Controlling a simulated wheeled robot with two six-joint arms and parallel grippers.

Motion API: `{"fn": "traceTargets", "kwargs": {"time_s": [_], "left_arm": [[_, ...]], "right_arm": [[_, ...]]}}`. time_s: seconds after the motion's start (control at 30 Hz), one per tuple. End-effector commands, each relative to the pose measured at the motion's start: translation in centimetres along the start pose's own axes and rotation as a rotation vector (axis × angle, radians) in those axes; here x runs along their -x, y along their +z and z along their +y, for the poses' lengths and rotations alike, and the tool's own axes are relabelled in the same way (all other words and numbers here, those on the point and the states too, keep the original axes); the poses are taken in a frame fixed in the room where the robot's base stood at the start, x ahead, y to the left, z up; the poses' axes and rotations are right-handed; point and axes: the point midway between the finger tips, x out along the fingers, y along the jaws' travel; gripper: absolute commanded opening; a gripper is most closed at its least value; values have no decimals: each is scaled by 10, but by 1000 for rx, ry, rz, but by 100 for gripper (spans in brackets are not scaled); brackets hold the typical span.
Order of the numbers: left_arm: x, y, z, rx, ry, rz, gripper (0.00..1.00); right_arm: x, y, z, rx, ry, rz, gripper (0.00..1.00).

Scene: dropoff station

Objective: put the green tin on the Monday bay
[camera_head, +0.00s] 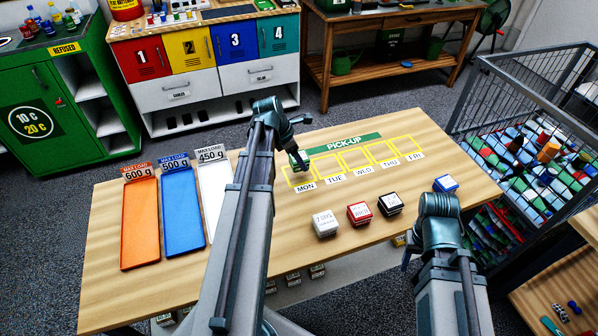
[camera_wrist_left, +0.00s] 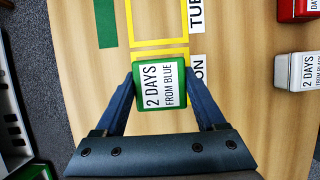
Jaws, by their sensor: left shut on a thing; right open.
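The green tin (camera_wrist_left: 161,84), with a white label reading "2 DAYS FROM BLUE", sits between the fingers of my left gripper (camera_wrist_left: 163,88), which is shut on it. In the head view my left gripper (camera_head: 299,160) is at the back part of the Monday bay (camera_head: 290,183), whose "MON" label shows in front. In the wrist view the tin covers most of this bay. I cannot tell whether the tin touches the table. My right gripper (camera_head: 407,254) is open, mostly hidden beside its own arm near the table's front edge.
A white tin (camera_head: 325,223), red tin (camera_head: 360,213), black tin (camera_head: 391,203) and blue tin (camera_head: 446,184) stand in front of the bays. The Tuesday bay (camera_head: 326,168) and those beyond are empty. Orange (camera_head: 141,223), blue (camera_head: 181,208) and white (camera_head: 214,198) trays lie at left.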

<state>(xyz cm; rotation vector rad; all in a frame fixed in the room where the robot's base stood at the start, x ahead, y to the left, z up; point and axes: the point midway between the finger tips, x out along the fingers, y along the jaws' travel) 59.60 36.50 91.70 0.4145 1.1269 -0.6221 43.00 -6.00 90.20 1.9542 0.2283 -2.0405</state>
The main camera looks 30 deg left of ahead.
Motion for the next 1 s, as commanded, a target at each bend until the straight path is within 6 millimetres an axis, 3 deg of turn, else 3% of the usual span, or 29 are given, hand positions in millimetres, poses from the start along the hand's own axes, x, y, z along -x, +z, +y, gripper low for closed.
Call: {"fn": "traceTargets", "kwargs": {"time_s": [0.17,0.47,0.9,0.93,1.0], "left_arm": [[-4,-2,0,0,0,0,0],[-35,-14,0,0,0,0,0],[-38,-16,0,0,0,0,0],[-36,-15,0,0,0,0,78],[-36,-15,0,0,0,0,90]], "right_arm": [[-4,0,0,0,0,0,50],[-38,-2,-4,0,0,0,50],[-41,-2,-4,0,0,0,50],[-39,-2,-4,0,0,0,50],[-39,-2,-4,0,0,0,50]]}}
